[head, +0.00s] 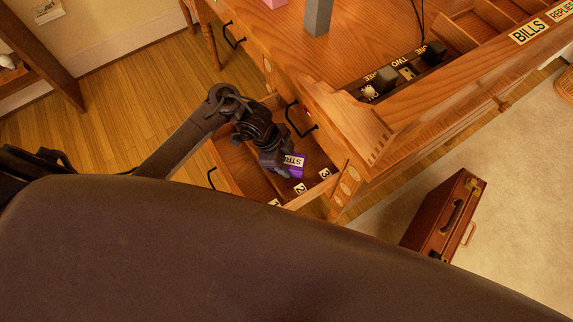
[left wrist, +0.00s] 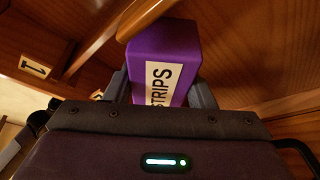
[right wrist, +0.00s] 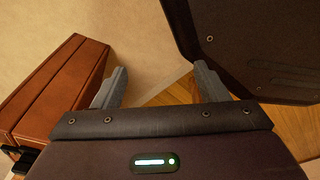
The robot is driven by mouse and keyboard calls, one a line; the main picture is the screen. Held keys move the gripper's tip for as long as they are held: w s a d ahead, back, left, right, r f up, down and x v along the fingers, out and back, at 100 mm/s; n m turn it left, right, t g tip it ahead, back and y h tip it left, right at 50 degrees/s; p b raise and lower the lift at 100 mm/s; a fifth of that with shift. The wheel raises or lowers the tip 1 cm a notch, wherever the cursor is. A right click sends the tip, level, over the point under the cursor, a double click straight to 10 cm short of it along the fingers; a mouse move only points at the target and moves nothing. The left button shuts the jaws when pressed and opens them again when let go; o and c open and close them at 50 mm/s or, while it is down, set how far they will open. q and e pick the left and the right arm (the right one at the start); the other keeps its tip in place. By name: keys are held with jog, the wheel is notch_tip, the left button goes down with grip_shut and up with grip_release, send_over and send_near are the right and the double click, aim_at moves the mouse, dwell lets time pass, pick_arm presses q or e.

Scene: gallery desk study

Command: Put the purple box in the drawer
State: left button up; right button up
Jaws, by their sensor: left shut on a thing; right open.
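The purple box (head: 297,171) has a white label that reads STRIPS. It sits within the open drawer (head: 239,172) in the head view, near the part marked 2 and 3. My left gripper (head: 281,160) reaches down into the drawer and is shut on the box. In the left wrist view the purple box (left wrist: 164,60) stands between the two fingers, close to a wooden divider (left wrist: 100,40). I cannot tell whether the box touches the drawer floor. My right gripper (right wrist: 160,85) is open and empty in the right wrist view, over the floor.
The wooden desk (head: 350,40) stands above and behind the drawer, with a grey block (head: 317,17) and a pink thing (head: 274,3) on top. A brown briefcase (head: 444,215) stands on the pale rug to the right. Wooden floor is clear at the left.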

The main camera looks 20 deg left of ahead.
aim_at(286, 166)
pick_arm(q)
jog(key=shift+f+b, duration=0.3)
jog(key=shift+f, duration=1.05)
pick_arm(e)
jog(key=shift+w+a+r, duration=0.1)
jog(key=shift+w+r, duration=0.05)
jog(key=shift+w, duration=0.35)
jog(key=shift+w+a+r, duration=0.1)
jog(key=shift+w, duration=0.4)
pick_arm(q)
jog(key=shift+f, duration=0.2)
jog(key=o, duration=1)
pick_arm(e)
jog(key=shift+w, duration=0.15)
